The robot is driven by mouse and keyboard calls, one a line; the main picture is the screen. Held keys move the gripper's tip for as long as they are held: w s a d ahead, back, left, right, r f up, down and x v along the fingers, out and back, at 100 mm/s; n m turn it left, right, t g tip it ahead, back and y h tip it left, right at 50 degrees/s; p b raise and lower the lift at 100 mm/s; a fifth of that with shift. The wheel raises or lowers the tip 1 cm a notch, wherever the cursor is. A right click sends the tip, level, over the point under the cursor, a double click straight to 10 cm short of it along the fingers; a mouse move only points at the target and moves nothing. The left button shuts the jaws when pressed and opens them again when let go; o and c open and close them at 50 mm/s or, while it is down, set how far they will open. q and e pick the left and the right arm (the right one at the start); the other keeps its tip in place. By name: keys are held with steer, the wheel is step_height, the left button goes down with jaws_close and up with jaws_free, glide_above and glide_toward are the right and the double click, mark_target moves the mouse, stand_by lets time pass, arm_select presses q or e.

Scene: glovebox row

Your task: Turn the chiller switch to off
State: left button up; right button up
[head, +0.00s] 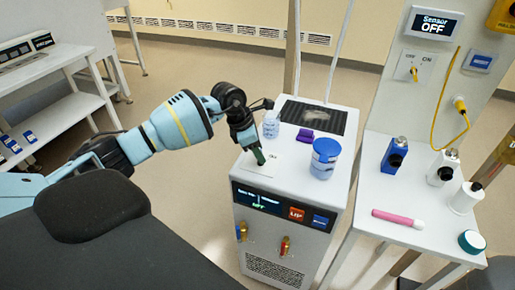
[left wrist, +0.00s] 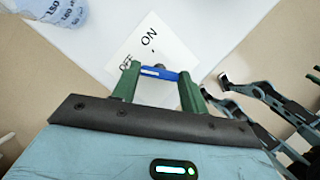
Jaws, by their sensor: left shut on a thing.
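The chiller (head: 262,258) is a white cabinet with a dark front display (head: 258,203), which shows green text that looks like OFF. A white switch plate (head: 256,166) lies on its top. In the left wrist view the plate (left wrist: 165,38) carries the words OFF and ON. My left gripper (head: 257,156) is over the plate, its green fingers (left wrist: 157,82) shut on the blue switch handle (left wrist: 160,73). The handle lies across between the fingers, its left end by the word OFF. In the head view the fingers hide the handle.
A blue-lidded jar (head: 324,158) and a purple item (head: 305,136) are also on the chiller. At right, a white table (head: 375,188) holds several bottles and a pink tube (head: 397,218).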

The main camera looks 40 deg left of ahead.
arm_select(q)
steer(key=o, duration=1)
steer(key=shift+r, duration=0.1)
steer(key=v, duration=0.7)
steer(key=shift+s+a+r, duration=0.1)
steer(key=shift+a+r, duration=0.05)
steer(key=shift+r, duration=0.15)
